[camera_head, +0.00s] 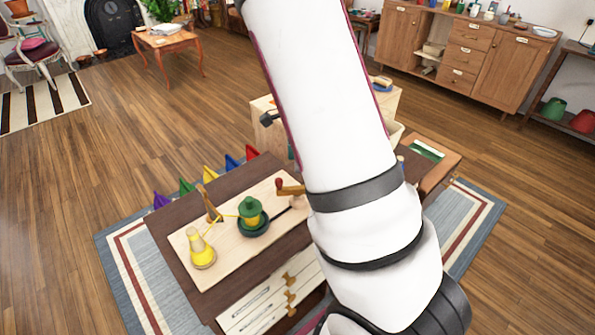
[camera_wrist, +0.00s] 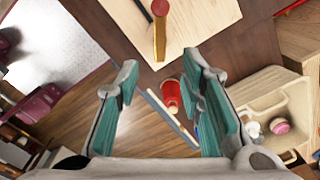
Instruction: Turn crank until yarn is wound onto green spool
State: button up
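The green spool (camera_head: 250,212) stands upright in a dark round dish on a pale wooden board (camera_head: 222,258). Yellow yarn runs from a yellow yarn cone (camera_head: 202,252) past a wooden post (camera_head: 209,205) to the spool, and some yellow shows on the spool. The crank (camera_head: 291,190), with a red knob, is at the board's right side, partly hidden by my arm. In the wrist view the crank (camera_wrist: 160,38) is at the top, just beyond my fingertips. My gripper (camera_wrist: 163,68) is open with nothing held; my arm hides it in the head view.
A red object (camera_wrist: 171,97) shows beyond the gap between my fingers. A cream bin (camera_wrist: 285,110) with small items is right in the wrist view. Coloured pointed pieces (camera_head: 186,186) line the dark table's back edge. Drawers (camera_head: 268,302) are under its front.

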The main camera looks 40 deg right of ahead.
notch_tip(320, 180, up, 2)
jog(key=shift+r, duration=0.1)
jog(key=shift+a, duration=0.1)
dwell(0.5)
jog(key=s+a+r+n+t+y+p, duration=0.1)
jog(key=s+a+r+n, duration=0.45)
jog(key=a+r, duration=0.2)
jog(key=s+a+r+n+t+y+p, duration=0.1)
jog(key=s+a+r+n, duration=0.3)
jog(key=a+r+n, duration=0.35)
jog(key=s+a+r+n+t+h, duration=0.1)
jog(key=s+a+r+n, duration=0.1)
jog(key=s+n, duration=0.3)
jog(key=s+a+r+n+t+h+p, duration=0.1)
jog(key=s+a+r+n, duration=0.1)
jog(key=s+r+n, duration=0.2)
jog(key=s+n, duration=0.2)
jog(key=s, duration=0.2)
jog(key=shift+s+a+r+n, duration=0.2)
jog(key=shift+a+r+n, duration=0.1)
jog(key=shift+r, duration=0.1)
jog(key=shift+w+d, duration=0.1)
